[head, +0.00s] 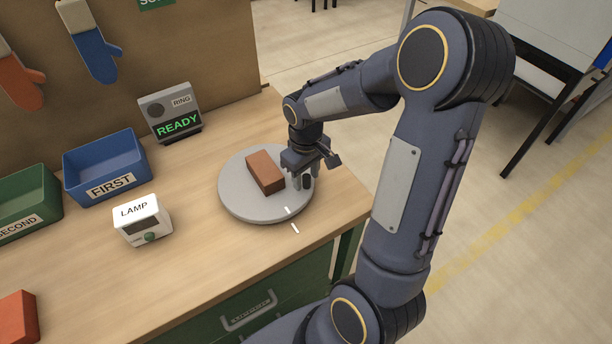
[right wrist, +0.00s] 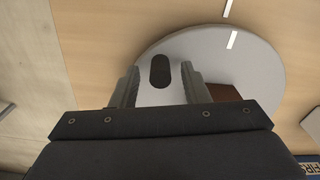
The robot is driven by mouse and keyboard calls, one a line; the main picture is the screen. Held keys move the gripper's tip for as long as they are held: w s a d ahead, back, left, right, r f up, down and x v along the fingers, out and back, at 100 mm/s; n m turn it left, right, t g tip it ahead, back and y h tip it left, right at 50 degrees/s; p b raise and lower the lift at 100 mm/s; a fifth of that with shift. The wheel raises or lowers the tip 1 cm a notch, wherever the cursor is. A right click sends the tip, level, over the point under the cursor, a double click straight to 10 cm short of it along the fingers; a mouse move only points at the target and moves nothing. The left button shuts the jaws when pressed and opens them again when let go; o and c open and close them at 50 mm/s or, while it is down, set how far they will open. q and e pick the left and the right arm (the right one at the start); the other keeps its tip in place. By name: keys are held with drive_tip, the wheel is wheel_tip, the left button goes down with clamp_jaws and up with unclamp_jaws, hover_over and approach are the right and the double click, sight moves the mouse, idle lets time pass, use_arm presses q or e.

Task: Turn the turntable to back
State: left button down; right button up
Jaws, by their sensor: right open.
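The turntable (head: 240,200) is a round light-grey disc near the front right corner of the bench. A reddish-brown brick (head: 264,171) lies on it. A white mark (head: 287,210) on its rim stands close to a white mark (head: 295,229) on the bench. My right gripper (head: 302,182) points down over the right part of the disc, beside the brick. In the right wrist view its open fingers (right wrist: 160,72) stand either side of a dark rounded peg or slot (right wrist: 160,78); I cannot tell if they touch it. The brick (right wrist: 222,92) is partly hidden behind one finger. My left gripper is out of view.
A white LAMP box (head: 143,222) stands left of the turntable, and a grey RING box (head: 170,112) reading READY stands behind. The blue FIRST bin (head: 106,168) and green SECOND bin (head: 30,202) are farther left. An orange block (head: 18,318) lies at lower left.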

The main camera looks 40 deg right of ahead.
drive_tip(key=shift+f, duration=0.5)
drive_tip(key=shift+c, duration=0.3)
clamp_jaws()
drive_tip(key=shift+d, duration=0.1)
